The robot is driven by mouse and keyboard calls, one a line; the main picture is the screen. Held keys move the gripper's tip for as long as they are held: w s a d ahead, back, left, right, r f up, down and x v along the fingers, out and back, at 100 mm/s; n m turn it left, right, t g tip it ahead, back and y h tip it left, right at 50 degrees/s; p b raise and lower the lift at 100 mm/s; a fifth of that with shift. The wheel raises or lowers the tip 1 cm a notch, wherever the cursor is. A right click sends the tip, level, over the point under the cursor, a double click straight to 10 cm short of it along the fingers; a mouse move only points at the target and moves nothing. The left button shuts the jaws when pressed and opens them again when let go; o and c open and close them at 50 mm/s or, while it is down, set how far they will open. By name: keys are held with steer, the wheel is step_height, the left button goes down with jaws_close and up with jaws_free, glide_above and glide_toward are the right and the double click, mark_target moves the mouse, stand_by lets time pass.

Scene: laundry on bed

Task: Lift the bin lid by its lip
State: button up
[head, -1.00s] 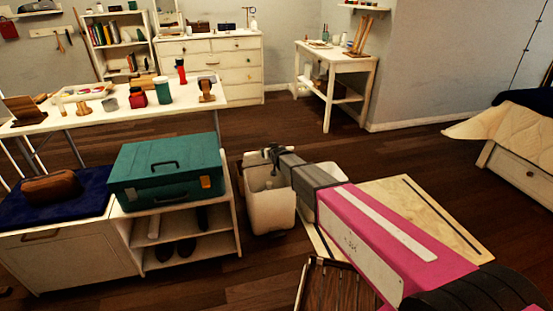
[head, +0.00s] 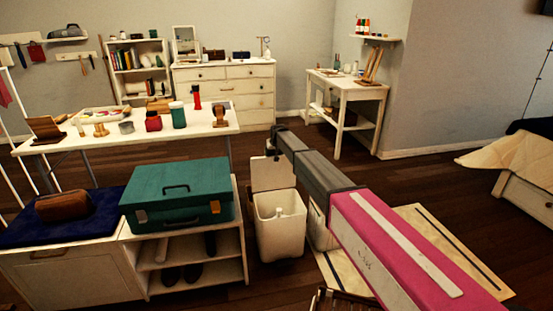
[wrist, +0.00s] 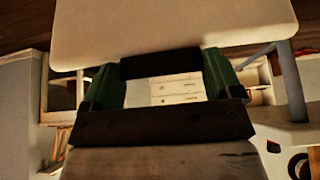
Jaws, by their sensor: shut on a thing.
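The white bin (head: 281,238) stands on the floor to the right of the low shelf unit. Its lid (head: 273,174) is raised, standing about upright at the back of the bin, so the bin's mouth is open. A white bottle-like thing (head: 281,211) shows inside. My gripper (head: 271,150) is at the top edge of the lid. In the wrist view, the pale lid panel (wrist: 172,30) fills the top, and my gripper (wrist: 161,68) has its green-padded fingers shut on a dark bar, the lid's lip (wrist: 160,63).
A teal case (head: 177,195) sits on the shelf unit (head: 200,268) close left of the bin. A long table (head: 215,122) with small items is behind it. A pale mat (head: 425,238) lies under my arm. The floor behind the bin is clear.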

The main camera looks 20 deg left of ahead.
steer(key=shift+w+a+r, duration=0.1)
steer(key=shift+w+a, duration=0.15)
steer(key=shift+w, duration=0.25)
steer(key=shift+w+a, duration=0.25)
steer(key=shift+w, duration=0.25)
steer(key=o, duration=1.1)
steer(key=shift+s, duration=0.1)
steer(key=shift+s+d+r, duration=0.1)
steer(key=shift+s+r, duration=0.05)
steer(key=shift+r, duration=0.1)
steer(key=v, duration=1)
steer(key=shift+r, duration=0.1)
